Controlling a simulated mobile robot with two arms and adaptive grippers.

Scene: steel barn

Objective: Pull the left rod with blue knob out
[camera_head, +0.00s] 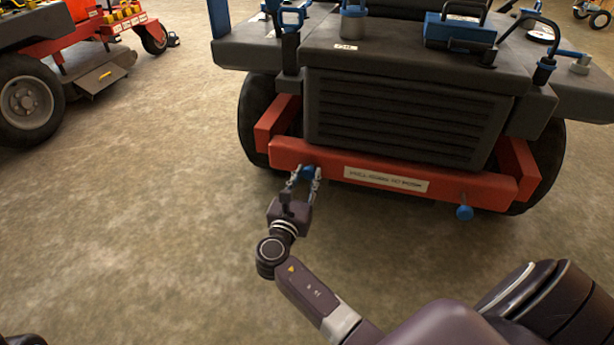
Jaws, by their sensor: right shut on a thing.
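The left blue knob (308,171) is at the front of the red bumper (350,160) of a mower, near the bumper's left part. My right gripper (306,174) is at this knob, with its fingers on either side, shut on it. The rod behind the knob is hidden by the fingers and the knob. A second blue knob (464,213) sticks out below the bumper's right part, and nothing touches it. My left gripper is not in view.
The mower's black grille (395,120) and dark body rise behind the bumper. A blue box (460,32) sits on top. Another red mower (100,40) stands at the upper left. The concrete floor (140,220) in front and to the left is clear.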

